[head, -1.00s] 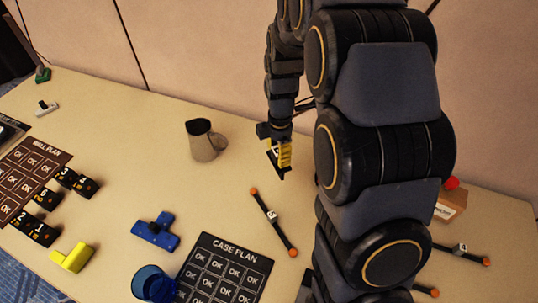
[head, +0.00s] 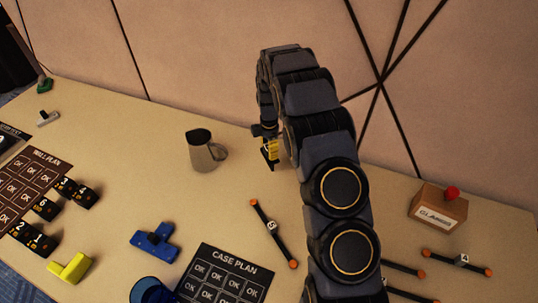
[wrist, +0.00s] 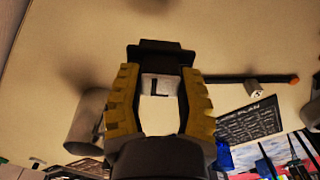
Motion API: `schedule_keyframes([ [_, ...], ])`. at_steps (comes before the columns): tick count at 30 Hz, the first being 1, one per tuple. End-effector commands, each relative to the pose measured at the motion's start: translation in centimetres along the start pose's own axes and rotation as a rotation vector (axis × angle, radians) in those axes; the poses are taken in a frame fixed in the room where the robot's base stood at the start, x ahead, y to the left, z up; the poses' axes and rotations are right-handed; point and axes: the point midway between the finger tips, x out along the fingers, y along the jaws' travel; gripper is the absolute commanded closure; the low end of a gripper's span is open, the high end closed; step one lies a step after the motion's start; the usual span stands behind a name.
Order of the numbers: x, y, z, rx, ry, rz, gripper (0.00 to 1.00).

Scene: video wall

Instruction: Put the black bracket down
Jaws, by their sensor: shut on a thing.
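My gripper (head: 268,146) has yellow fingers and is at the back of the table, right of the grey mug (head: 203,152). In the wrist view, my gripper (wrist: 160,78) is shut on the black bracket (wrist: 160,52), a dark piece with a pale label face between the fingers. The bracket shows only as a small dark shape (head: 271,163) under the fingers in the head view. I cannot tell whether it touches the tabletop.
A bar with orange ends (head: 270,230) lies in front of the gripper. The case plan sheet (head: 228,277) and blue bracket (head: 154,242) are nearer. A box with a red knob (head: 437,208) stands right. The tabletop around the mug is clear.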

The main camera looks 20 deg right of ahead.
Motion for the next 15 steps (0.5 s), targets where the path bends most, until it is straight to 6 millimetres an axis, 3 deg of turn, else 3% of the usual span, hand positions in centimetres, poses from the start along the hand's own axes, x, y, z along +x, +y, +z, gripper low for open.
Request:
schedule_keyframes([
  [7, 3.0, 0.1, 0.1, 0.001, 0.001, -0.002, 0.98],
  [15, 3.2, 0.2, 0.1, 0.001, 0.0, 0.001, 0.98],
])
